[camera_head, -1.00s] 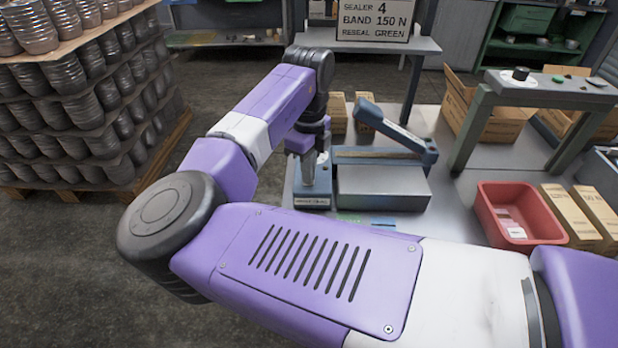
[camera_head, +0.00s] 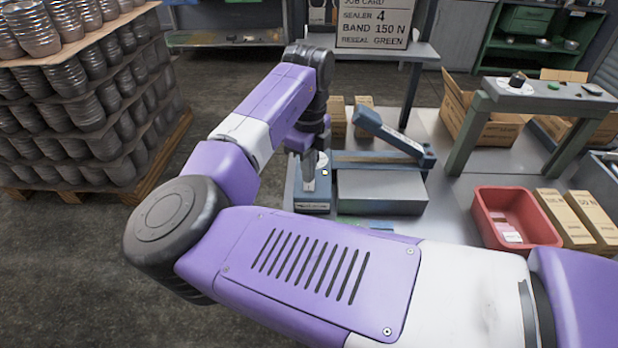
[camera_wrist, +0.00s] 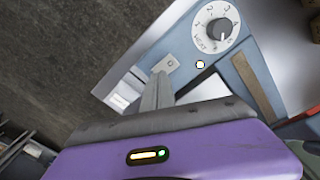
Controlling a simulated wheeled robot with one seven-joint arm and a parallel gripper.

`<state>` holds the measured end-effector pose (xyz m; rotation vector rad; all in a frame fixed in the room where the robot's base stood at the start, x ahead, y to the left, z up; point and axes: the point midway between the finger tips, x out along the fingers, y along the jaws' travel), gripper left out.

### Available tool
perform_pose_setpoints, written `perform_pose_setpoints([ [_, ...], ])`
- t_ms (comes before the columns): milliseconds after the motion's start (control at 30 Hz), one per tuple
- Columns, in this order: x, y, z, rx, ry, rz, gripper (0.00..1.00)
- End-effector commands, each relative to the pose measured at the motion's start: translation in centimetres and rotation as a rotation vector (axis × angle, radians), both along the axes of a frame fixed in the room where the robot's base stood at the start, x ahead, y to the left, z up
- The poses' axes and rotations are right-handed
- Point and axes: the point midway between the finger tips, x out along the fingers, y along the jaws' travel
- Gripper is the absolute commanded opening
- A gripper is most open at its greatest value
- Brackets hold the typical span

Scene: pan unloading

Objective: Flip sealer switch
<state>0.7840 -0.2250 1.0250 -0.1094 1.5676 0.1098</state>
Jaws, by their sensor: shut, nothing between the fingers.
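The sealer is a grey-blue bench machine (camera_head: 380,193) with its long sealing arm (camera_head: 390,132) raised at a slant. Its control box (camera_head: 313,202) is at the left end. In the wrist view the box top carries a white HEAT dial (camera_wrist: 217,28) with a black knob, a small round white light or button (camera_wrist: 200,64), and a small pale plate (camera_wrist: 170,62) that may be the switch. My gripper (camera_head: 310,184) is shut and empty, pointing down over the box. Its fingertips (camera_wrist: 162,78) are right beside the pale plate; I cannot tell whether they touch. The switch position is not clear.
A red bin (camera_head: 515,218) and cartons (camera_head: 570,220) stand at the right of the bench. A small raised stand (camera_head: 545,97) is behind them. A job card sign (camera_head: 374,25) stands at the back. Stacked pans on a pallet (camera_head: 150,172) are at the left.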

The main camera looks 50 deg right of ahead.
Motion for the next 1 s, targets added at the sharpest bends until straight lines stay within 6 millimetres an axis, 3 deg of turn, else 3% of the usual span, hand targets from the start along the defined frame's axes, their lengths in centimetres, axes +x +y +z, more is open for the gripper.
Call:
perform_pose_setpoints([
  [533, -0.1, 0.0, 4.2, -0.001, 0.001, -0.001, 0.0],
  [1000, 0.0, 0.0, 4.3, 0.0, 0.001, -0.001, 0.0],
])
